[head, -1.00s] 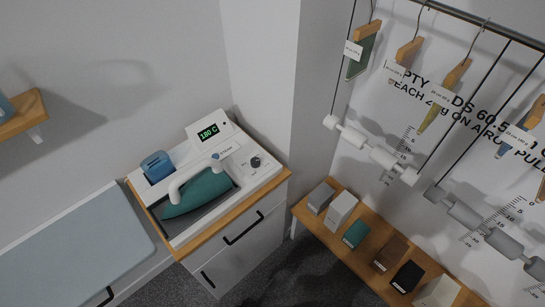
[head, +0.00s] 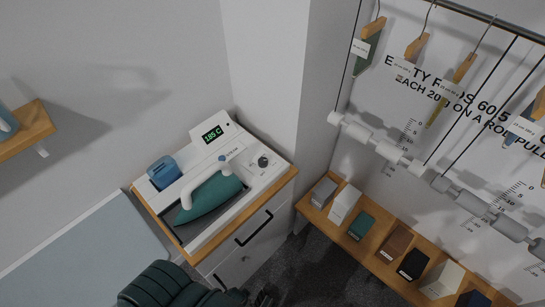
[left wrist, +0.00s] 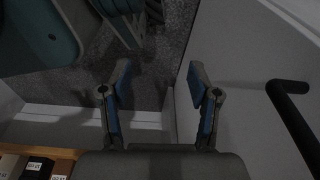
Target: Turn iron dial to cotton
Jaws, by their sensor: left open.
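The teal iron (head: 207,199) with a white handle rests in the white ironing station (head: 252,205) on a wood-topped cabinet. A dark round dial (head: 263,162) is on the station's right part, in front of a small label. Its setting is too small to read. A blue knob (head: 224,158) sits near the iron's handle. The green display (head: 212,134) reads 185 C. In the left wrist view my left gripper (left wrist: 158,68) is open and empty, with blue-padded fingers, low beside the cabinet and apart from the dial. My right gripper is not in view.
A black drawer handle (left wrist: 291,115) is close to my left gripper's right side. A low wooden shelf (head: 340,237) with several coloured blocks stands at the right, below hanging rods and rollers. A blue container (head: 163,171) stands behind the iron. The ironing board (head: 80,250) is at the left.

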